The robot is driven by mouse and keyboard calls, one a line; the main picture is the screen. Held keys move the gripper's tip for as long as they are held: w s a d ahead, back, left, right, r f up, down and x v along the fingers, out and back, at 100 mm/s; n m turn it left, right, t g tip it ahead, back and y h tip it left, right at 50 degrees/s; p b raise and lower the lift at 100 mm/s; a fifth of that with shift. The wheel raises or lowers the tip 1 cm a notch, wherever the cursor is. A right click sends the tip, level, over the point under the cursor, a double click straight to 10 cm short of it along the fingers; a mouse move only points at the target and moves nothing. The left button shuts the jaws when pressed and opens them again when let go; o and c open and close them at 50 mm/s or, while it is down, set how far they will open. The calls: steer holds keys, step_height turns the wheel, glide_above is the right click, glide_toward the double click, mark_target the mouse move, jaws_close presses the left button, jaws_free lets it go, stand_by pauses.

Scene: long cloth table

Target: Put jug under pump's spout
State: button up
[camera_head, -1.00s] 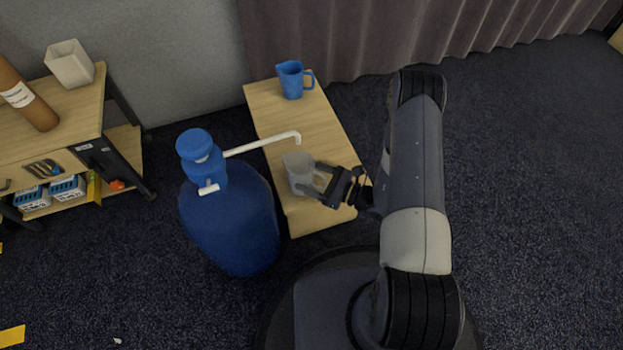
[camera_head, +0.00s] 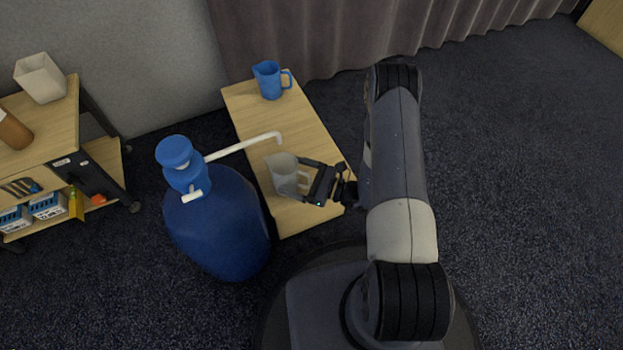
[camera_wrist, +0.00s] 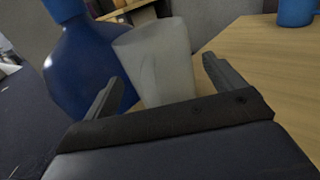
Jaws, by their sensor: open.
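A translucent grey jug (camera_head: 284,176) stands on the low wooden table (camera_head: 301,218), its handle on the right side. The pump (camera_head: 175,154) sits on a big blue water bottle (camera_head: 222,225) left of the table. Its white spout (camera_head: 277,137) reaches over the table, and its tip is behind the jug in the head view. My gripper (camera_head: 308,178) is open at the jug's right, its fingers reaching toward the handle. In the wrist view the jug (camera_wrist: 158,62) stands between the spread fingers of my gripper (camera_wrist: 160,88). Whether the fingers touch it I cannot tell.
A blue jug (camera_head: 268,80) stands at the table's far end. A wooden shelf cart (camera_head: 62,125) with a white container (camera_head: 40,78) is at the left. A curtain (camera_head: 330,35) hangs behind. The dark floor at the right is clear.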

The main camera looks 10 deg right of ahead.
steer(key=p+v, duration=0.2)
steer(key=v, duration=1)
steer(key=shift+r, duration=0.1)
